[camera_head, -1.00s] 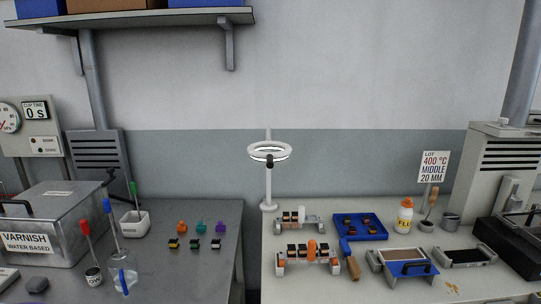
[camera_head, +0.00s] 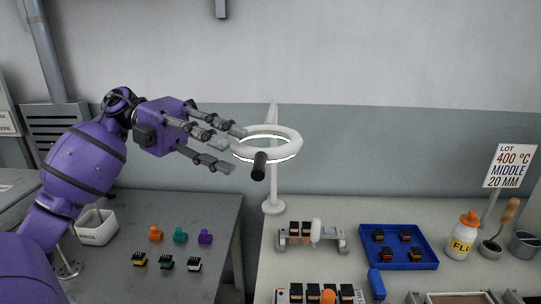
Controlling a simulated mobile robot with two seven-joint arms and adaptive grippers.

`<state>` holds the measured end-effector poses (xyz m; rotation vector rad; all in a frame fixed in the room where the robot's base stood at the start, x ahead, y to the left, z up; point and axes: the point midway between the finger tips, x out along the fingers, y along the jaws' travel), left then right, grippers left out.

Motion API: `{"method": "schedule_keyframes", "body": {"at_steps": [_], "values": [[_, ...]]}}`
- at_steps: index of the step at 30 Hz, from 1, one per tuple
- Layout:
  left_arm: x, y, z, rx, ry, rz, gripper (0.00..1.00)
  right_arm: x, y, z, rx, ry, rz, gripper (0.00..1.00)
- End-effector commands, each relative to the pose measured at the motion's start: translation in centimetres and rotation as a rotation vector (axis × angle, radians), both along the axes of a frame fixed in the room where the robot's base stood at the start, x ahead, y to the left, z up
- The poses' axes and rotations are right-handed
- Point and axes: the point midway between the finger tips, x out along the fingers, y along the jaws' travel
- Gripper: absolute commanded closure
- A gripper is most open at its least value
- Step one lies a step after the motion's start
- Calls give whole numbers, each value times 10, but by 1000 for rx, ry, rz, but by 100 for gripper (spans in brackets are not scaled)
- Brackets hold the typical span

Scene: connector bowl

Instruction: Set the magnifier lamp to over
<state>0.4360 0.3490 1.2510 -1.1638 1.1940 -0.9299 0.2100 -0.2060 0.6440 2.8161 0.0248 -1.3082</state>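The magnifier lamp has a white ring head (camera_head: 289,138) that is lit along its inner edge. A black handle (camera_head: 259,166) hangs from the front of the ring, and a white post (camera_head: 273,185) stands on the right table behind it. My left gripper (camera_head: 232,150) comes in from the left with its fingers spread and nothing between them. Its fingertips are at the ring's left edge, a little left of the black handle. I cannot tell whether they touch the ring. My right gripper is not in view.
Small coloured connectors (camera_head: 180,235) sit on the left grey table. The right table holds a blue tray (camera_head: 431,260) of connectors, a rack (camera_head: 338,243), an orange-capped bottle (camera_head: 462,237) and a lot sign (camera_head: 510,165). The air right of the lamp is clear.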

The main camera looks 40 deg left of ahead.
Motion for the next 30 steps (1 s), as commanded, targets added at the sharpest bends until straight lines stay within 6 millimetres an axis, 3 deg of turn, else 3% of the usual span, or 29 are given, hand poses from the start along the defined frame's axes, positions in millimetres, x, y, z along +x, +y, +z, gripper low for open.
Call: {"method": "schedule_keyframes", "body": {"at_steps": [5,18,29,30], "values": [[-1,-7,0,17,-2,-6,64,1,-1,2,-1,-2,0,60],[9,-68,-11,13,-5,-7,64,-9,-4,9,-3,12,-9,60],[11,-75,-15,13,-2,-5,64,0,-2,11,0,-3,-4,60],[11,-75,-15,13,-2,-5,68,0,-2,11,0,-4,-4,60]]}}
